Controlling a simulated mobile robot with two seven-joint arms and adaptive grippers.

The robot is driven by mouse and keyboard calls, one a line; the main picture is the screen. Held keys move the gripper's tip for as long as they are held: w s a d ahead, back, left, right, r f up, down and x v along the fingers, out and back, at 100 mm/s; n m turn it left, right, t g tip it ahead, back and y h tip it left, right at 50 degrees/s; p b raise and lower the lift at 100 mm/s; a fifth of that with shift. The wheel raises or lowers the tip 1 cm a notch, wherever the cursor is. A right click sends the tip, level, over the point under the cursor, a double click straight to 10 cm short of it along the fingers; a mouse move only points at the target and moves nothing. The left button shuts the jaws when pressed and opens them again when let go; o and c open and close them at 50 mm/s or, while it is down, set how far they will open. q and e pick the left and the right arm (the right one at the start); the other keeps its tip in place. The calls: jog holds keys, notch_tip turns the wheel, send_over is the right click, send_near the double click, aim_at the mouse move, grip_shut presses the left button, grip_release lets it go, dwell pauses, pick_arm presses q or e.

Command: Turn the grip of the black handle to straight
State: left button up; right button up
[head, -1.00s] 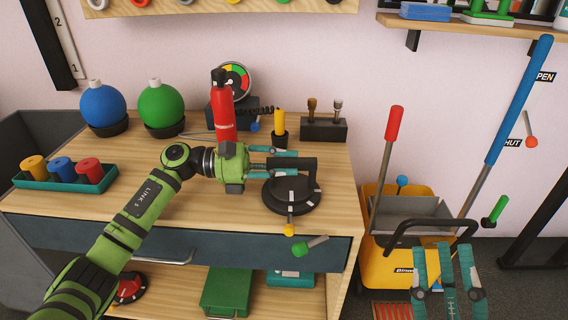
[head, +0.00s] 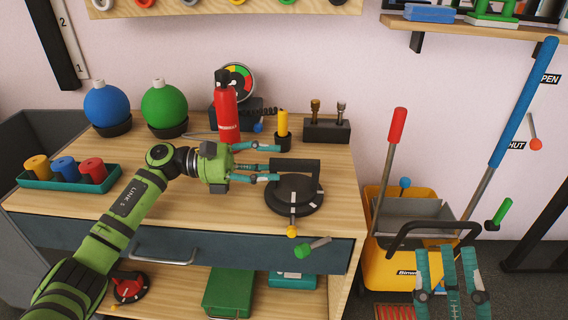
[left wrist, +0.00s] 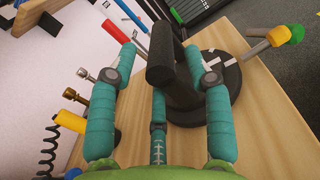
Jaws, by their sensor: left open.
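The black handle has a bar-shaped grip (head: 296,165) above a round black base (head: 310,201) with white marks, on the wooden bench top. In the head view the grip lies roughly left to right. My left gripper (head: 277,162) is open at the grip's left end, its fingertips on either side of that end and apart from each other. In the left wrist view the grip (left wrist: 160,65) stands between the spread teal fingers, with a visible gap on each side. A yellow-tipped lever (head: 292,231) is at the base's front. My right gripper (head: 447,250) is open and empty at lower right.
A red extinguisher (head: 226,108), a yellow-handled tool (head: 282,123) and a black block (head: 326,131) stand behind the handle. A green-tipped lever (head: 319,242) sticks out at the drawer front. A yellow bucket (head: 388,262) stands right of the bench.

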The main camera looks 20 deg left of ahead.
pick_arm(q)
jog(key=v, duration=0.8)
jog(key=shift+a, duration=0.1)
